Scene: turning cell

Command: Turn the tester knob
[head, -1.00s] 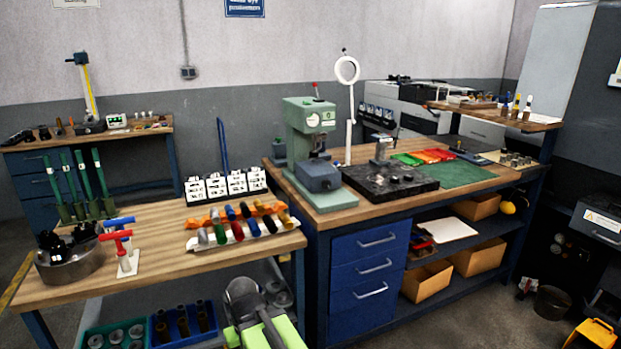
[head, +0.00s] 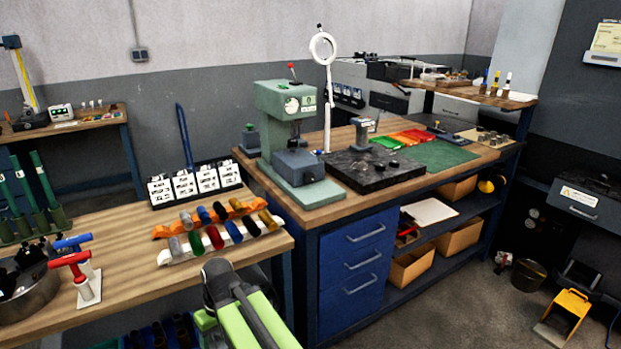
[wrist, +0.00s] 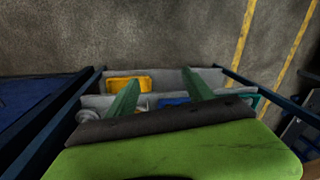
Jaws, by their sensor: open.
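A green bench machine (head: 285,110) with a round dial and a red-tipped lever (head: 293,68) stands on the wooden bench, and looks like the tester. A grey-blue block (head: 298,166) sits at its front. I cannot make out for certain which part is the knob. My gripper (wrist: 162,88) shows in the wrist view as two green fingers spread apart with nothing held between them. It points down at a grey tray, away from the tester. In the head view my green arm is at the bottom middle, in front of the bench, and its fingertips cannot be made out.
A wooden table (head: 120,222) at left holds colored handles, white boxes (head: 183,187) and red and blue T-handles. A black plate (head: 375,170) and ring lamp (head: 323,47) stand beside the tester. Blue drawers (head: 356,265) front the bench. Floor at right is partly clear.

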